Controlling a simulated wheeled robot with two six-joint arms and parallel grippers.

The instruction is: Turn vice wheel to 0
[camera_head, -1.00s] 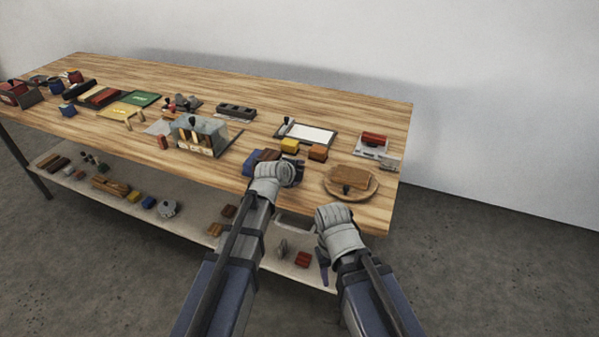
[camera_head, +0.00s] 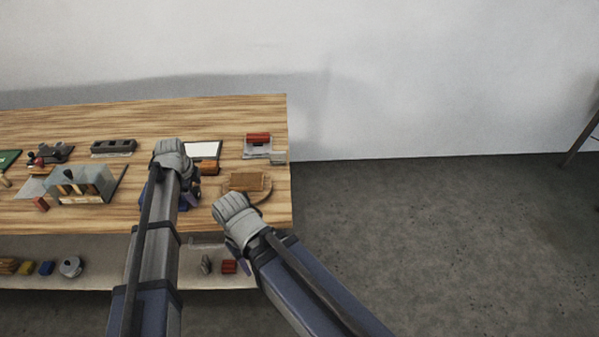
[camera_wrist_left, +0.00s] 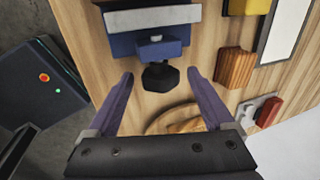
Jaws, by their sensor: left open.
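The vice (camera_wrist_left: 150,35) has a blue body with a grey jaw and shows at the top of the left wrist view. Its black wheel (camera_wrist_left: 160,77) faces my left gripper (camera_wrist_left: 160,74). The gripper is open, with one purple finger on each side of the wheel and visible gaps between. In the head view my left gripper (camera_head: 191,197) and arm cover most of the vice, leaving a little blue (camera_head: 150,192) showing. Any number on the wheel is unreadable. My right gripper (camera_head: 243,266) is low at the table's front edge; its fingers are mostly hidden.
A round wooden board (camera_head: 262,193) with a brown block (camera_head: 250,181) lies right of the vice. An orange-brown block (camera_wrist_left: 235,68) is nearby. A glass-sided box (camera_head: 82,185) stands to the left. Bare floor lies right of the table (camera_head: 280,220).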

